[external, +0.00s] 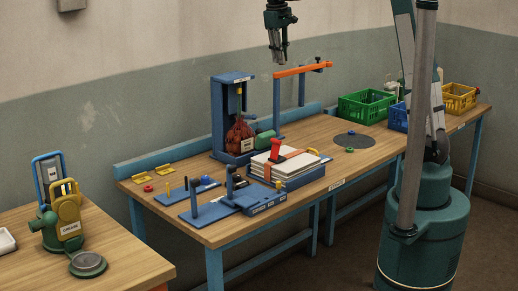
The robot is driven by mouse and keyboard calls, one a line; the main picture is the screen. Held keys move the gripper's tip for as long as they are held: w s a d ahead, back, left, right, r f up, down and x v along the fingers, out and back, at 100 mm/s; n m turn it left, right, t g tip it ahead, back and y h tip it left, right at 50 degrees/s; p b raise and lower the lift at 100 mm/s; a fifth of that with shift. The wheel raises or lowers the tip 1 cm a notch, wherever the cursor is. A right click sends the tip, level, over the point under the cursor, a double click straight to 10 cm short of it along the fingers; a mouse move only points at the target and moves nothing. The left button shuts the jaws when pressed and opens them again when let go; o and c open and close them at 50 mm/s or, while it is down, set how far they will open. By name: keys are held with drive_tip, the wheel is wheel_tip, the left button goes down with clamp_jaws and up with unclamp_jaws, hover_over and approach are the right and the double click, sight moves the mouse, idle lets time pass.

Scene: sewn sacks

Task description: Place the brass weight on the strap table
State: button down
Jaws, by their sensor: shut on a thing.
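My gripper (279,52) hangs high above the back of the bench, well clear of everything below. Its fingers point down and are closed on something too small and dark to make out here. I cannot pick out the brass weight for certain. A blue stand (290,182) near the front of the bench carries a pale stack (284,165) with an orange strap over it and a red handle (276,150) on top. It may be the strap table, but its label is too small to read.
A blue upright frame (222,110) holds a red net sack (239,136). An orange arm on posts (302,69) rises beside it. Blue boards with posts (197,208) lie in front. Green (366,108), blue (398,118) and yellow (458,98) crates stand right. Bare wood surrounds a dark disc (354,141).

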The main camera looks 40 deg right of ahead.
drive_tip(key=s+d+f+p, duration=0.1)
drive_tip(key=d+f, duration=0.5)
drive_tip(key=d, duration=0.5)
drive_tip(key=y+p, duration=0.1)
drive_tip(key=p, duration=0.2)
hover_over(316, 134)
wheel_tip(316, 134, down, 19)
drive_tip(key=shift+m, duration=0.4)
drive_tip(key=shift+f, duration=0.1)
drive_tip(key=shift+f, duration=3)
drive_tip(key=shift+f, duration=1.85)
drive_tip(key=shift+f+b, duration=0.2)
drive_tip(key=shift+b, duration=0.25)
